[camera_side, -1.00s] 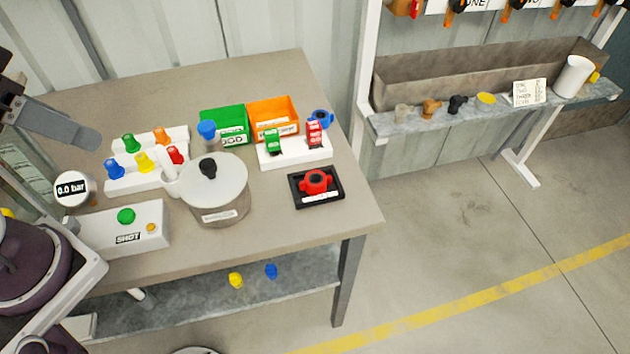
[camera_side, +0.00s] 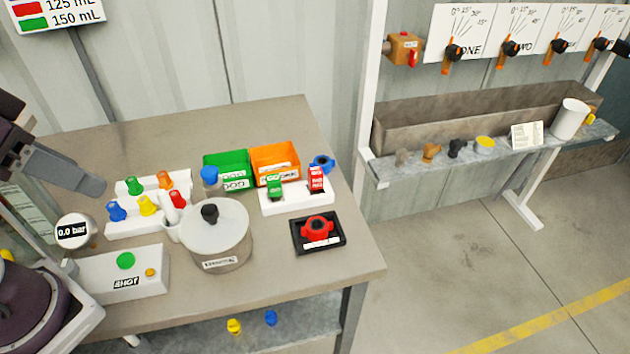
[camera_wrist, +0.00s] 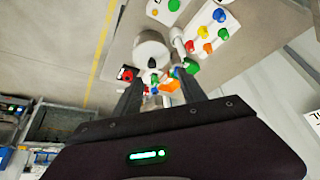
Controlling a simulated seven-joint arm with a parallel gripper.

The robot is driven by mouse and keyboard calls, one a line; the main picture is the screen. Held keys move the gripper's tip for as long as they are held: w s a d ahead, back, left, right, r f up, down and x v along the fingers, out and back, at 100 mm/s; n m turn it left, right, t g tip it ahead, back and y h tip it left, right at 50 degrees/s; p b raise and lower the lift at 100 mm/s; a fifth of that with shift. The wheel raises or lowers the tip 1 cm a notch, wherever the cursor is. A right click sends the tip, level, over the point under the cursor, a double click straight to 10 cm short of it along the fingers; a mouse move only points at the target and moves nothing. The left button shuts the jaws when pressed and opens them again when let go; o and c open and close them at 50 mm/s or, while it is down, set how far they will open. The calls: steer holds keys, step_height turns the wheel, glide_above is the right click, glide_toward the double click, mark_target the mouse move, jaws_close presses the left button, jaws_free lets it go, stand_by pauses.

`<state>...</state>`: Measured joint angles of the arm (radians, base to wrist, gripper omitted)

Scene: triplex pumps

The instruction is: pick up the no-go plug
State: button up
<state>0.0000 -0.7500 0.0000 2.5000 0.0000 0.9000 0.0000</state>
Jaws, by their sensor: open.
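A red plug with a white label (camera_side: 317,179) stands upright in the right part of a white holder (camera_side: 292,203); I take it for the no-go plug, though its label is too small to read. A green labelled plug (camera_side: 275,186) stands to its left in the same holder. In the wrist view, my gripper (camera_wrist: 160,86) is open, its two dark fingers apart with nothing held between them. It is well above the bench, with the small parts beyond its fingertips. In the side view, a grey finger of mine shows at the left, far from the red plug.
Close behind the holder are a green bin (camera_side: 227,162), an orange bin (camera_side: 275,153) and a blue part (camera_side: 323,163). A lidded pot (camera_side: 216,246) stands left, and a black tray (camera_side: 338,246) with a red fitting (camera_side: 317,227) in front. The bench's front right is clear.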

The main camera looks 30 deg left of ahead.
steer(key=shift+o, duration=0.4)
steer(key=w+d+r+n+g+h, duration=0.2)
steer(key=w+r+n, duration=0.2)
steer(key=w, duration=0.8)
steer(key=n+g+y, duration=0.2)
steer(key=n+g, duration=0.2)
steer(key=n, duration=0.1)
glide_above(316, 171)
steer(key=f, duration=1.9)
steer(key=shift+w+a+f, duration=0.25)
steer(key=shift+w+f, duration=0.05)
steer(key=shift+f, duration=0.1)
steer(key=f, duration=0.7)
steer(key=shift+s+d+f, duration=0.2)
steer(key=shift+s, duration=0.1)
jaws_close()
